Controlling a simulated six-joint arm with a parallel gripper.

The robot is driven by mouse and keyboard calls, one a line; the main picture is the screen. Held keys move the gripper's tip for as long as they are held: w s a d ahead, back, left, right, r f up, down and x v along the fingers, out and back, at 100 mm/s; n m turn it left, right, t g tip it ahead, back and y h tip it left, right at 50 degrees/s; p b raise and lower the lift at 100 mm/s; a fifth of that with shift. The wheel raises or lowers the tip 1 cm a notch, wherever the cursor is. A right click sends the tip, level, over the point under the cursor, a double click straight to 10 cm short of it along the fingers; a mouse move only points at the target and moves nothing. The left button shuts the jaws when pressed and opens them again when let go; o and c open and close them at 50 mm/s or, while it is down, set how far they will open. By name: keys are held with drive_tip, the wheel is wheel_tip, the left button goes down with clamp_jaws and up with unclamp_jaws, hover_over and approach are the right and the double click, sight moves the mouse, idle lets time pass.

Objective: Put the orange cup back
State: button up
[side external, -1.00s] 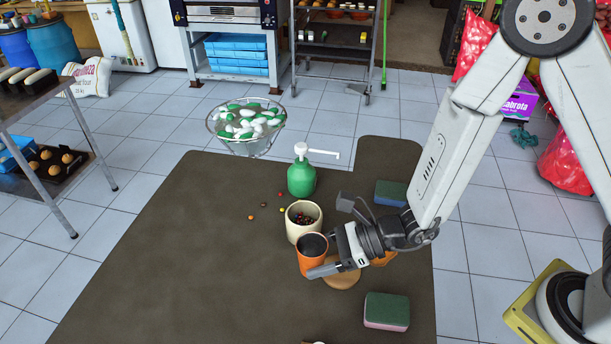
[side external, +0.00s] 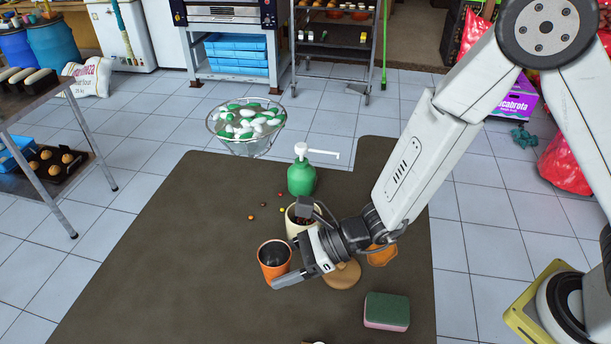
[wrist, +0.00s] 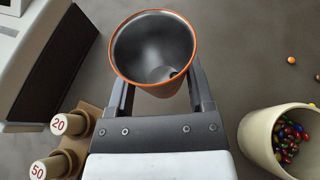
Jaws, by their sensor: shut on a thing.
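The orange cup (side external: 273,262) has a dark grey inside and an orange rim. My gripper (side external: 285,268) is shut on it, and the cup looks close to upright. Whether it is lifted or touches the table is hard to tell. In the wrist view the cup (wrist: 153,50) sits between the two fingers, its mouth towards the camera. A small dark spot shows at the bottom of its inside. A cream cup (side external: 294,228) with several coloured sweets in it stands behind my gripper, partly hidden; it also shows at the right of the wrist view (wrist: 262,140).
A green pump bottle (side external: 301,179) stands behind the cream cup, with several loose sweets on the dark table (side external: 150,270). A round wooden piece (side external: 343,276), an orange piece (side external: 382,255) and a sponge (side external: 387,311) lie to the right. The table's left side is clear.

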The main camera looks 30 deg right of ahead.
sight(285, 292)
drive_tip(key=shift+f, duration=0.75)
drive_tip(key=shift+f, duration=1.75)
drive_tip(key=shift+f, duration=0.15)
drive_tip(key=o, duration=1.3)
drive_tip(key=shift+r, duration=0.2)
drive_tip(key=v, duration=1.1)
drive_tip(key=shift+d, duration=0.2)
drive_tip(key=shift+s+d+r, duration=0.15)
drive_tip(key=shift+d+r, duration=0.05)
drive_tip(key=shift+d, duration=0.05)
